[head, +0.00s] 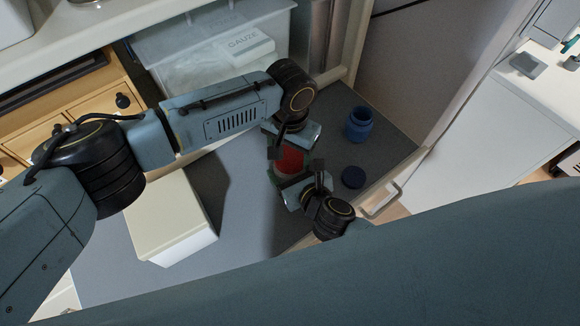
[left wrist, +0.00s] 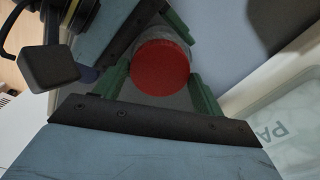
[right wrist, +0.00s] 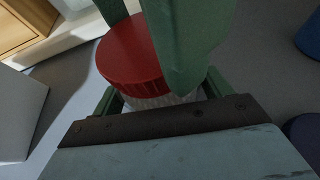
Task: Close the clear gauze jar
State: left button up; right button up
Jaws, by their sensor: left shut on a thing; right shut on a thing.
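A clear ribbed jar (right wrist: 160,101) with a red lid (right wrist: 135,50) is between my two grippers. The lid also shows in the left wrist view (left wrist: 160,67) and in the head view (head: 290,160). It sits directly over the jar's mouth; whether it is fully seated I cannot tell. My left gripper (head: 288,146) comes from above in the head view and is shut around the lid. My right gripper (head: 303,183) comes from below and is shut on the jar's body. Fingers hide much of the jar.
A blue jar (head: 359,127) stands open to the right on the grey surface (head: 235,200), with a dark blue lid (head: 353,177) lying near it. A cream box (head: 170,220) is at left. A clear bin with a GAUZE pack (head: 243,45) is behind. A handle (head: 380,198) is at right.

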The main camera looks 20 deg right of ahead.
pick_arm(q)
jog(key=m, duration=0.4)
jog(key=shift+m, duration=0.3)
jog(key=o, duration=1.1)
jog(key=shift+s+d+r, duration=0.1)
jog(key=shift+r, duration=2.15)
